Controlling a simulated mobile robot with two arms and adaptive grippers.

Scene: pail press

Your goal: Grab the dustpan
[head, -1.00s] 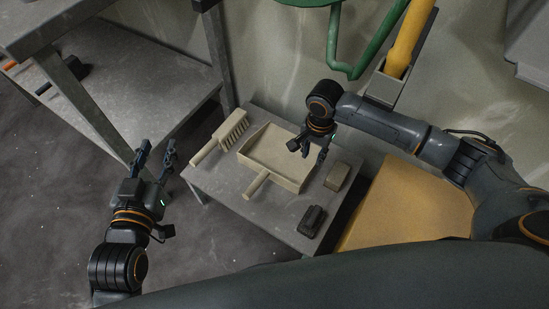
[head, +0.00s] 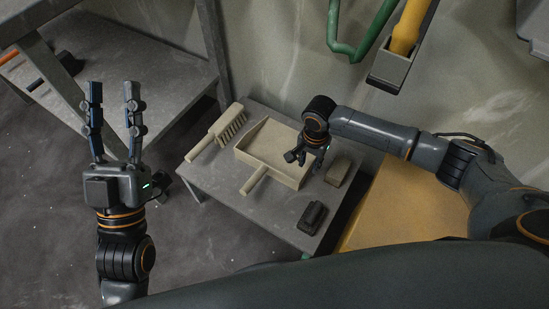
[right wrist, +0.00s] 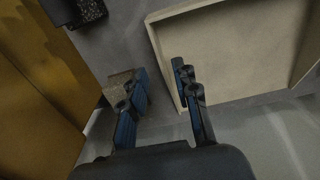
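A beige dustpan (head: 272,146) lies on the small grey table, its handle (head: 254,181) pointing toward me. My right gripper (head: 306,160) is over the dustpan's right side wall, apparently with its fingers pointing down. In the right wrist view, the gripper (right wrist: 160,78) is open, and the dustpan's side wall (right wrist: 161,52) shows between and beyond the fingers. One finger overlaps the pan in that view; I cannot tell whether it touches. My left gripper (head: 113,92) is open and empty, raised left of the table, with fingers pointing away from me.
The grey table (head: 214,187) also bears a beige brush (head: 218,133) left of the dustpan, a tan block (head: 338,172) and a dark block (head: 312,217) on the right. A yellow surface (head: 400,205) is right of the table. A metal shelf (head: 160,95) stands behind left.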

